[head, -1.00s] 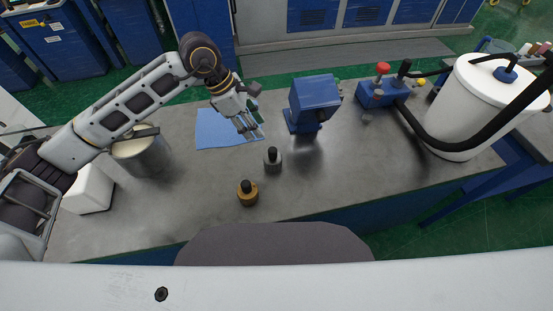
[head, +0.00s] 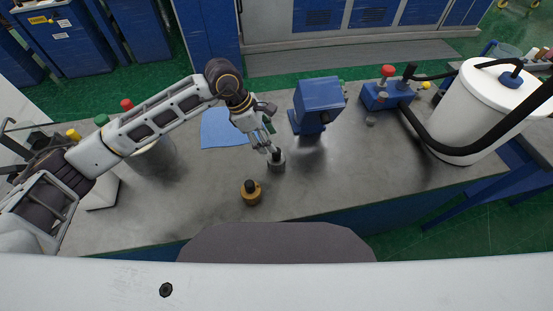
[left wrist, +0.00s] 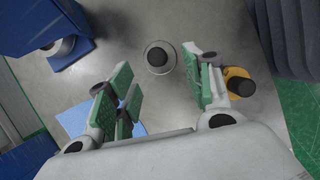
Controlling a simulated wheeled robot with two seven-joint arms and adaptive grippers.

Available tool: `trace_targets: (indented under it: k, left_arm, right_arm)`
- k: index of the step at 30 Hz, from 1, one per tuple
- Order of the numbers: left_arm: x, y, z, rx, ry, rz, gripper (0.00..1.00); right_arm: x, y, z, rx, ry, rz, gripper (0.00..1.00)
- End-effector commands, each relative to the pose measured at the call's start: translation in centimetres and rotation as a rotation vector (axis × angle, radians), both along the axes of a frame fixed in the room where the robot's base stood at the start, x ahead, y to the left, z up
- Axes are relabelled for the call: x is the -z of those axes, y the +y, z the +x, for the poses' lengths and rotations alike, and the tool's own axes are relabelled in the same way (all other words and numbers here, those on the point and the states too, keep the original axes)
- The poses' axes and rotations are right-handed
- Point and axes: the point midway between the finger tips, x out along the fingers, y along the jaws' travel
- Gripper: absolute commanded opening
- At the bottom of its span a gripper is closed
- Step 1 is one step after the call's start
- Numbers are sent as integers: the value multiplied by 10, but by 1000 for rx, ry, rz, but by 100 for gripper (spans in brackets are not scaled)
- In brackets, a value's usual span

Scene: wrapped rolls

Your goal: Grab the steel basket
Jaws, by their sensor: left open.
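No open basket shape is clear. A small grey steel cylinder with a black knob (head: 276,165) stands upright on the bench; it also shows in the left wrist view (left wrist: 158,68). A similar brass-coloured piece with a black knob (head: 251,194) stands nearer me, and shows beside a finger in the left wrist view (left wrist: 238,74). My left gripper (head: 269,149) is open and empty, with its fingertips close to the steel cylinder and partly covering it in the head view. In the left wrist view the cylinder appears ahead of the gap between the green-padded fingers (left wrist: 163,92). Contact cannot be told. My right gripper is not in view.
A blue device (head: 319,103) stands just right of my gripper. A blue sheet (head: 222,130) lies behind it. A large white tank with a black hose (head: 478,110) is at the right. A metal container (head: 152,161) is partly hidden under my left arm. The front bench is mostly clear.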

Motion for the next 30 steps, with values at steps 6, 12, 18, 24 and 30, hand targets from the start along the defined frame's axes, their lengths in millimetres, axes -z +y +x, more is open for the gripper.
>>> trace_targets:
  k: [6, 12, 18, 24, 30]
  left_arm:
    - [20, -9, 0, 0, 2, -1, 51]
    - [25, -11, 0, 0, 0, -1, 51]
    - [25, -11, 0, 0, 0, -1, 51]
    - [30, -14, 1, 1, 2, -1, 51]
    - [46, -23, 4, 0, 2, -1, 51]
  right_arm:
    - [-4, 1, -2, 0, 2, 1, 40]
    - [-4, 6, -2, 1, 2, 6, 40]
    - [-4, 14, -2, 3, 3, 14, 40]
    - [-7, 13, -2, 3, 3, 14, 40]
    - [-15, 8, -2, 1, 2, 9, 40]
